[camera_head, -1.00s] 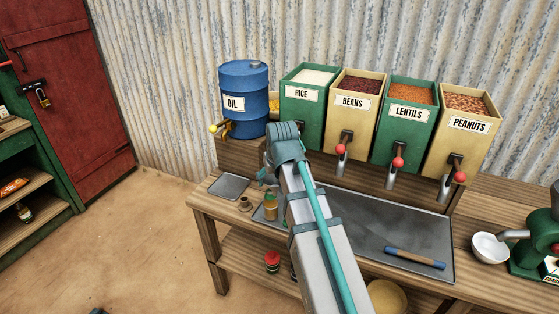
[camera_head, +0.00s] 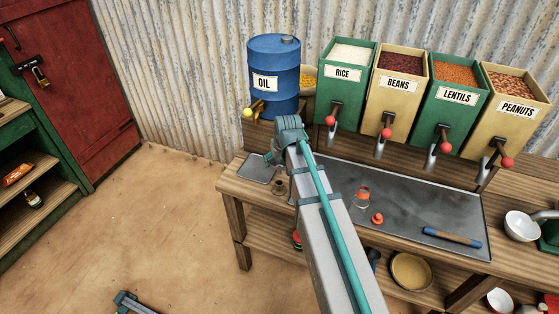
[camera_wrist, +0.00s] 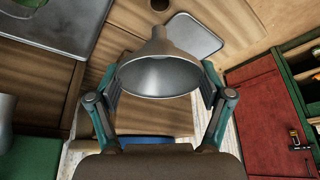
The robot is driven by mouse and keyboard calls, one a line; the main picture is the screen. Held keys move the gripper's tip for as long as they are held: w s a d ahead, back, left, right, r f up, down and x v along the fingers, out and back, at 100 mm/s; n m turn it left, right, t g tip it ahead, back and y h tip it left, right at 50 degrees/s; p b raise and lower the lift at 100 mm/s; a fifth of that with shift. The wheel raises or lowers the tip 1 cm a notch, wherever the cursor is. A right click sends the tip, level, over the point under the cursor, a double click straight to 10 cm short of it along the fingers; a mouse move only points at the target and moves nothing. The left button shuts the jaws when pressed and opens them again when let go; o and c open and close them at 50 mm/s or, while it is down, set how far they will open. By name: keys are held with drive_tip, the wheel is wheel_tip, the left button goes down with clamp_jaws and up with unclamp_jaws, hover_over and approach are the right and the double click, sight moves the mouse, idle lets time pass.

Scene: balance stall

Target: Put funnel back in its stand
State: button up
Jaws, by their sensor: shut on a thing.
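My gripper (camera_wrist: 158,78) is shut on the funnel (camera_wrist: 157,48) in the wrist view, one finger on each side. The funnel is dull grey-brown metal, with its wide mouth facing the wrist camera and its narrow spout pointing away. In the head view my arm's end hides the funnel. A small brown ring-like piece (camera_head: 279,186), which may be the stand, sits on the bench beside the small metal tray (camera_head: 256,168). In the wrist view a dark round opening (camera_wrist: 160,4) shows at the top edge, beyond the spout; the funnel is apart from it.
The blue oil drum (camera_head: 273,76) with its tap stands behind my gripper. Bins with red-knobbed taps line the back. The large metal tray (camera_head: 420,205) holds a red-filled glass (camera_head: 361,196), a red piece (camera_head: 377,218) and a blue-ended roller (camera_head: 452,237).

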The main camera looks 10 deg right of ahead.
sight(279, 173)
drive_tip(key=shift+f+b, duration=1.15)
drive_tip(key=shift+f, duration=1)
drive_tip(key=shift+f+b, duration=0.85)
drive_tip(key=shift+f, duration=0.8)
idle(0.8)
drive_tip(key=o, duration=0.9)
drive_tip(key=shift+r+p, duration=2.15)
drive_tip(key=shift+r, duration=1.35)
drive_tip(key=shift+a, duration=0.1)
